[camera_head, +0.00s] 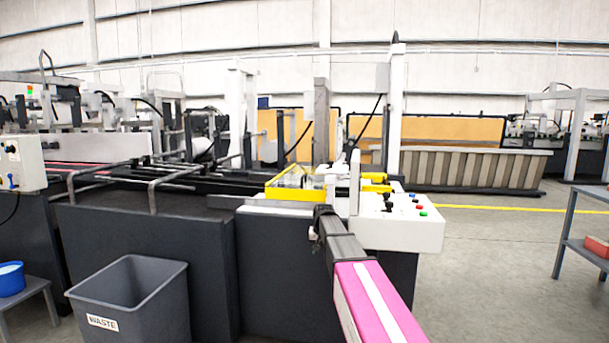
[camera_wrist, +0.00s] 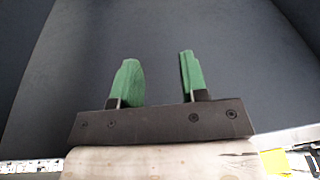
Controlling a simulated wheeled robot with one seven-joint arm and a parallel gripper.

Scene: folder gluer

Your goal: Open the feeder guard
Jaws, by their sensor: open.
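The feeder guard (camera_head: 296,194) looks like a low yellow frame with a clear panel. In the head view it lies on the near end of the feeder, left of the white control box, and appears lowered. My arm reaches up from the lower right, and its dark end stops just in front of and below the guard's right part. In the wrist view my gripper (camera_wrist: 158,62) has two green fingers set apart with nothing between them. Beyond them is a plain dark grey surface. The guard's handle cannot be made out.
The white control box (camera_head: 398,228) with coloured buttons stands just right of the guard. A grey waste bin (camera_head: 128,302) stands in front of the dark machine side. A blue tub (camera_head: 11,279) sits on a stool at left. A grey rack (camera_head: 564,235) stands at right; floor between is clear.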

